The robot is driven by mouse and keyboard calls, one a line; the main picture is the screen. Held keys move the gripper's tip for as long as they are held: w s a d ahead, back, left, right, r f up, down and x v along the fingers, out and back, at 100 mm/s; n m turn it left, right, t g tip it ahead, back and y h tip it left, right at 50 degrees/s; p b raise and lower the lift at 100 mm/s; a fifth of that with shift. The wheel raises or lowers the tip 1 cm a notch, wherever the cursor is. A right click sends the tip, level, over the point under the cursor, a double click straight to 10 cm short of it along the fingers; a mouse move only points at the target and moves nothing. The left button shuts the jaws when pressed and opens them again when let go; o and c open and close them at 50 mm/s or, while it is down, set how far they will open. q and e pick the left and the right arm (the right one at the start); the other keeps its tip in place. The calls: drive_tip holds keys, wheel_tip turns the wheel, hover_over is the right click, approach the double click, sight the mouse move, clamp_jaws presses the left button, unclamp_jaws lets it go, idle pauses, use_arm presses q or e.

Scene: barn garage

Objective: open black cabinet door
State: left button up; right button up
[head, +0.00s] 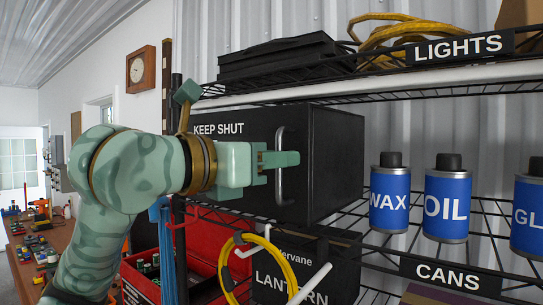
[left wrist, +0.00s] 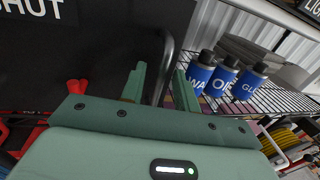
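The black cabinet (head: 338,165) marked "KEEP SHUT" sits on a wire shelf in the head view, with its door closed. A curved vertical metal handle (head: 280,190) is on the right part of the door. My left gripper (head: 285,159) is at the handle and hides part of it. In the left wrist view my left gripper (left wrist: 160,85) has its two fingers apart, one on each side of the handle (left wrist: 167,55). A gap shows between the handle and the fingers. The door (left wrist: 100,45) fills the upper left there. My right gripper is not in view.
Blue cans labelled wax (head: 389,205) and oil (head: 446,205) stand to the right of the cabinet. A red toolbox (head: 205,245), a yellow cable (head: 240,245) and a lantern box (head: 335,270) are below. Black cases (head: 280,58) lie on the shelf above.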

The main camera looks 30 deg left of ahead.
use_arm(q)
drive_tip(key=shift+s, duration=0.15)
clamp_jaws()
drive_tip(key=shift+s, duration=0.1)
